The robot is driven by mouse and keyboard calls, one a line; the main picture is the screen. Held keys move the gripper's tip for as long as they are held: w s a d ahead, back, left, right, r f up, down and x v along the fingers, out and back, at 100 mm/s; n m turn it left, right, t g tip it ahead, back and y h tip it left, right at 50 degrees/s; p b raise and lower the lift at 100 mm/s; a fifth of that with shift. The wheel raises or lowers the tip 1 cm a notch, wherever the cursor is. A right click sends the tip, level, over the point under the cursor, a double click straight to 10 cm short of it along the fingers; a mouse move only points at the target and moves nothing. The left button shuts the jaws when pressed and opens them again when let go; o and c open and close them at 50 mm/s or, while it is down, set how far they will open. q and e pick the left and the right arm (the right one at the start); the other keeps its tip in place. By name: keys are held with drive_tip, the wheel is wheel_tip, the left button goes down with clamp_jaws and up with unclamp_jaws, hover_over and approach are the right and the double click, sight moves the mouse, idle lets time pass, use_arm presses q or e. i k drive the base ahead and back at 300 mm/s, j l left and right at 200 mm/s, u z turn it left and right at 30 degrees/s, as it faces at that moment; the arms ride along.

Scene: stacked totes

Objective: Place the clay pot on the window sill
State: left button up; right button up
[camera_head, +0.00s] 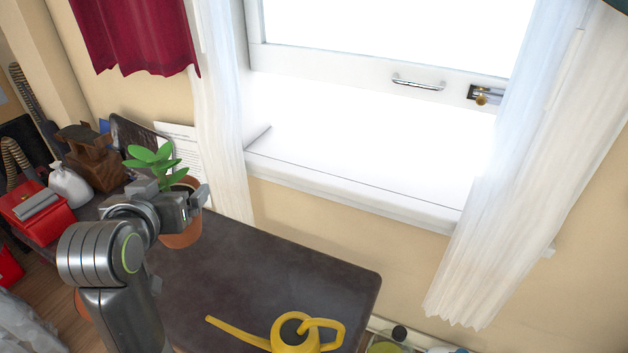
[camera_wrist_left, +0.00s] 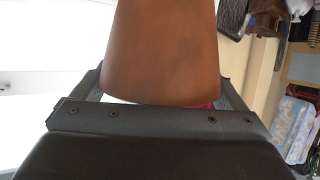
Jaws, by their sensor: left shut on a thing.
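The clay pot (camera_head: 182,238) is terracotta, with a green leafy plant (camera_head: 153,162) in it. My left gripper (camera_head: 196,200) is shut on the pot near its rim, at the left part of the dark table. In the left wrist view the pot's brown wall (camera_wrist_left: 160,50) fills the space between the fingers (camera_wrist_left: 158,100). The arm hides part of the pot, and I cannot tell whether its base touches the table. The white window sill (camera_head: 350,190) is brightly lit and bare, to the right of and above the pot. My right gripper is not in view.
A yellow watering can (camera_head: 293,335) stands at the table's front right. The dark table (camera_head: 270,275) is clear in its middle. White curtains hang at the sill's left (camera_head: 222,120) and right (camera_head: 500,220) ends. A wooden object (camera_head: 92,160), a white sack (camera_head: 70,186) and a red box (camera_head: 35,212) are at left.

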sight(311, 166)
drive_tip(key=j+z, duration=0.25)
drive_tip(key=k+j+z, duration=0.2)
drive_tip(key=j, duration=0.3)
drive_tip(key=j+z, duration=0.25)
drive_tip(key=k+j+z, duration=0.2)
drive_tip(key=j, duration=0.25)
drive_tip(key=i+j+z, duration=0.3)
drive_tip(key=j+z, duration=0.25)
drive_tip(key=j, duration=0.15)
drive_tip(key=i+j+z, duration=0.3)
drive_tip(key=j+z, duration=0.3)
drive_tip(key=j, duration=0.2)
drive_tip(key=j+z, duration=0.1)
drive_tip(key=j, duration=0.25)
drive_tip(key=i, duration=0.05)
